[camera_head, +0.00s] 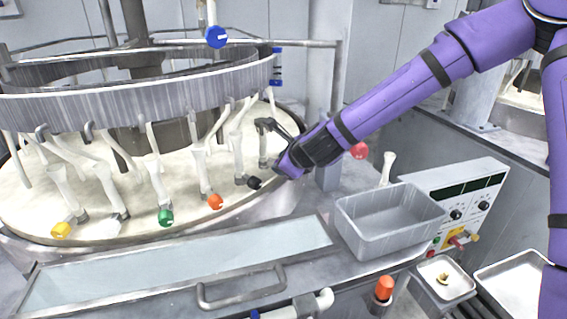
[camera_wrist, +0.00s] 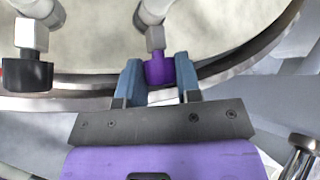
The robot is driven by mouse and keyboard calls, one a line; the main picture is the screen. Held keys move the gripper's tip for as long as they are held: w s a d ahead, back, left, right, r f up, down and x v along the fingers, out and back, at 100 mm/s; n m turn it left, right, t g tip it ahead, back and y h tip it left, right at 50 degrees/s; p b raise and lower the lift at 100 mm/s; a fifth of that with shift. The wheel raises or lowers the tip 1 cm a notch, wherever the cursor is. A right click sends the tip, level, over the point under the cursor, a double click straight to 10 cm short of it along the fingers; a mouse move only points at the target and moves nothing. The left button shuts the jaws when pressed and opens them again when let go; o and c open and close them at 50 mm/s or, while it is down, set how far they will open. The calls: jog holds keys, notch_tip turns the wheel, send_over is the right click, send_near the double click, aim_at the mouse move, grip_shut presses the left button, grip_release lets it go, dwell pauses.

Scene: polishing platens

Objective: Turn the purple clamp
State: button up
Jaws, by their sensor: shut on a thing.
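The purple clamp (camera_wrist: 159,71) sits at the end of a white pipe with a metal nut, at the platen's rim. It stands between the two blue-grey fingers of my gripper (camera_wrist: 159,82) in the wrist view. My gripper is shut on it. In the head view, my arm reaches in from the upper right and my gripper (camera_head: 281,164) is at the right side of the round platen. There the clamp is largely hidden and hard to tell from my purple gripper.
A black clamp (camera_wrist: 27,73) is left of my gripper, also in the head view (camera_head: 254,183). Orange (camera_head: 215,202), green (camera_head: 166,217) and yellow (camera_head: 61,230) clamps follow along the rim. A grey bin (camera_head: 390,225) and control panel (camera_head: 462,205) stand at right.

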jog(key=shift+s+n+t+h, duration=0.1)
jog(key=shift+n+t+h, duration=0.2)
jog(key=shift+n+t, duration=0.3)
jog(key=o, duration=0.9)
jog(key=shift+f, duration=0.1)
jog(key=shift+m+g+y, duration=0.6)
jog(key=shift+m+g, duration=0.3)
jog(key=shift+g, duration=0.3)
jog(key=g, duration=0.1)
jog(key=m+g+y, duration=0.1)
jog(key=shift+w+d+r+m+g, duration=0.1)
jog(key=shift+w+r+m+g, duration=0.1)
jog(key=shift+w+m+g, duration=0.1)
jog(key=v, duration=1)
jog(key=shift+d+r, duration=0.2)
jog(key=shift+d, duration=0.25)
